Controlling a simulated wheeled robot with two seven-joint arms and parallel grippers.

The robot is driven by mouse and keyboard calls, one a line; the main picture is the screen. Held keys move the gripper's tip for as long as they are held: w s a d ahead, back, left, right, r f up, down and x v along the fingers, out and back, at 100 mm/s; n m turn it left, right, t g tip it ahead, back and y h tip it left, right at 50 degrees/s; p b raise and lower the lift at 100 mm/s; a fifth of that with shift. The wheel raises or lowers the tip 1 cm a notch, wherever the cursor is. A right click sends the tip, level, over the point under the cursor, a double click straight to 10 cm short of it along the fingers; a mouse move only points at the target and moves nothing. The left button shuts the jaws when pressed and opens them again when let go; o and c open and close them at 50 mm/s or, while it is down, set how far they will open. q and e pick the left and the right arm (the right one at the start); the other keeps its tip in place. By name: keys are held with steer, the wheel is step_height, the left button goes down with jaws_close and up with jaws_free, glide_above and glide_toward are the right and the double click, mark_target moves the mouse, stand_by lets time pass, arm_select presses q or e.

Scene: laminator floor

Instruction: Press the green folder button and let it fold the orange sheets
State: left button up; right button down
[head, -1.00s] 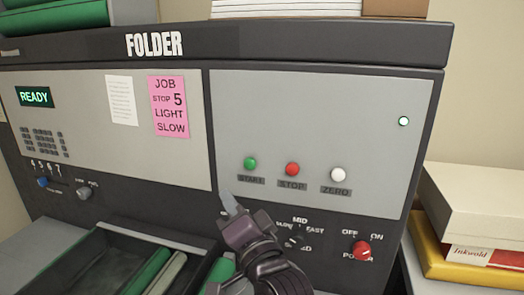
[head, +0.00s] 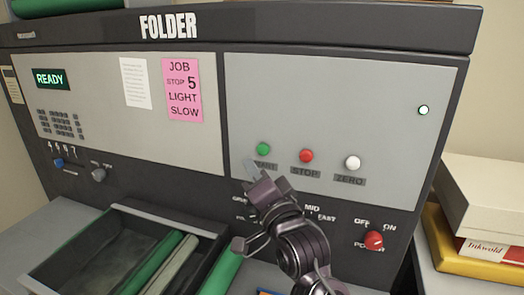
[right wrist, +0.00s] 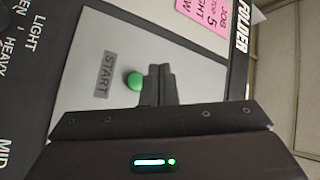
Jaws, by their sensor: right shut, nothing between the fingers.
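The folder machine (head: 330,100) fills the head view, with a READY display (head: 50,78) lit green. The green START button (head: 263,149) is on its grey right panel, left of the red STOP button (head: 306,156) and the white ZERO button (head: 353,162). My right gripper (head: 250,168) is shut and empty, just below the green button, covering part of the START label. In the right wrist view the fingers (right wrist: 160,82) show beside the green button (right wrist: 133,81); I cannot tell whether they touch it. No orange sheets are clearly visible. My left gripper is out of view.
A pink job note (head: 182,90) says stop 5, light, slow. A red power knob (head: 373,240) and a speed dial lie below the buttons. A dark tray with green rollers (head: 160,262) juts out at lower left. Boxes (head: 490,205) stand at right.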

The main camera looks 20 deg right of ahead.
mark_target(263, 149)
steer(key=shift+w+d+p, duration=0.15)
steer(key=shift+w+d, duration=0.45)
steer(key=shift+w, duration=0.3)
steer(key=shift+w+d+p, duration=0.15)
steer(key=shift+w+d, duration=0.45)
steer(key=shift+w, duration=0.25)
stand_by(0.8)
steer(key=shift+w+d, duration=0.25)
steer(key=shift+w, duration=0.1)
